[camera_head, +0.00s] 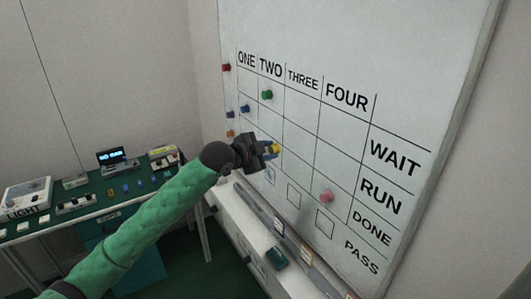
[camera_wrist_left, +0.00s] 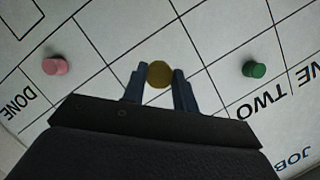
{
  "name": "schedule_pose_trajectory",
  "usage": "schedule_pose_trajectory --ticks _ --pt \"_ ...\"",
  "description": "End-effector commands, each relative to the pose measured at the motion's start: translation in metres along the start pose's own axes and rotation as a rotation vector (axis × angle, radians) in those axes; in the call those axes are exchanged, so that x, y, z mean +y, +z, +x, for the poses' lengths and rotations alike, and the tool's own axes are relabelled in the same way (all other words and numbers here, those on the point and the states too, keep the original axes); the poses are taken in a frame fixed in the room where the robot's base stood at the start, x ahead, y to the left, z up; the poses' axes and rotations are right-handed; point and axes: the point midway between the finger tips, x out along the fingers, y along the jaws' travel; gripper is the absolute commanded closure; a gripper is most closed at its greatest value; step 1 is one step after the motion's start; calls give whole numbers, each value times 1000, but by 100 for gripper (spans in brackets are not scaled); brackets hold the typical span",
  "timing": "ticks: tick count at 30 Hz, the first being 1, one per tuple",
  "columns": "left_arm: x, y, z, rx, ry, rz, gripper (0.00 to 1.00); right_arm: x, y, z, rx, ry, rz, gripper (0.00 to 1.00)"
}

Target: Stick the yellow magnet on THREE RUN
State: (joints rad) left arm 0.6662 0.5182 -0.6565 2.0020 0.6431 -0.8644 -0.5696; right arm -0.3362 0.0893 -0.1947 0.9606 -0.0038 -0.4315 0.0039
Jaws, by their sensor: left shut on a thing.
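The yellow magnet (camera_head: 275,149) is held between the fingers of my left gripper (camera_head: 270,150), in front of the whiteboard (camera_head: 420,75). The wrist view shows the magnet (camera_wrist_left: 160,74) end-on between the two blue fingertips (camera_wrist_left: 159,80). I cannot tell whether it touches the board. In the head view it overlaps the grid left of the THREE (camera_head: 303,79) column's middle, lower than the green magnet. The RUN label (camera_head: 380,194) is at the grid's right side. My right gripper is not in view.
A green magnet (camera_head: 267,94) sits under TWO and a pink magnet (camera_head: 326,197) lower right. Red (camera_head: 226,68) and blue (camera_head: 245,108) magnets are at the board's left. A white ledge (camera_head: 240,212) runs below. A green-topped table (camera_head: 125,190) stands at left.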

Motion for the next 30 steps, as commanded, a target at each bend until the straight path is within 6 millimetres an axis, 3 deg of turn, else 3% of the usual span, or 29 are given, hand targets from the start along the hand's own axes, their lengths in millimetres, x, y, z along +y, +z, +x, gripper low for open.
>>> schedule_pose_trajectory --ticks 30 --pt "-3 -21 54 -1 1 -1 93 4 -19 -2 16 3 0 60"
